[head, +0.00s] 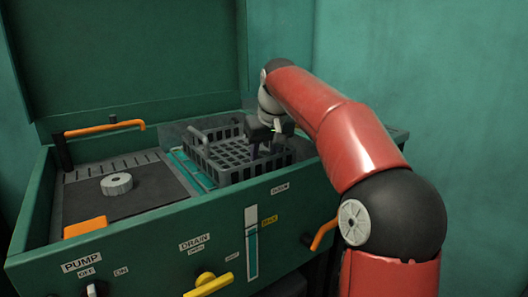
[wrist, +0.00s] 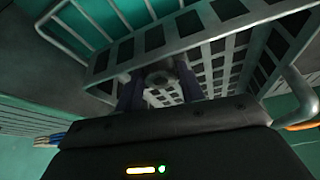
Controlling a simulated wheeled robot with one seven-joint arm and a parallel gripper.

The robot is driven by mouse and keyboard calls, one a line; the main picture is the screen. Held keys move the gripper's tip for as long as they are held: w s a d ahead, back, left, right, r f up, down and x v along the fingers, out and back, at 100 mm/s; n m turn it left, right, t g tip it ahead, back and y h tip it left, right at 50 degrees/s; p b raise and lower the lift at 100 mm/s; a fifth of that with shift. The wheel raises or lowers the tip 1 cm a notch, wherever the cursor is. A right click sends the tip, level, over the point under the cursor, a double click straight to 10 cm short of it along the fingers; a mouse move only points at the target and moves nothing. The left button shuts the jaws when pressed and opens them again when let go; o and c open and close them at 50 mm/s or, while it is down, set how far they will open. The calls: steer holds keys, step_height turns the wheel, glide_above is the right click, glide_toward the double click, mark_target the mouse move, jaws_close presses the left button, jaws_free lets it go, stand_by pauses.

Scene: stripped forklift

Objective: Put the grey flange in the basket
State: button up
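A small grey ring-shaped part, which looks like the grey flange (wrist: 159,76), shows between the two dark fingers in the wrist view. It fills the gap between them, and my gripper (wrist: 159,84) appears shut on it. In the head view my gripper (head: 265,148) points down with its fingers inside the grey slotted basket (head: 205,168), near its right end. The flange cannot be made out there. The basket's slotted floor and walls (wrist: 180,44) fill much of the wrist view. Whether the flange touches the basket floor cannot be told.
The basket sits in the right part of a green washer tub with its lid raised. A light grey ridged round part (head: 117,184) lies on the dark plate at left. The basket's raised handles are near my gripper.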

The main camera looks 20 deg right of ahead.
steer(key=o, duration=0.3)
steer(key=shift+o, duration=0.2)
steer(key=shift+r, duration=0.15)
steer(key=v, duration=1.2)
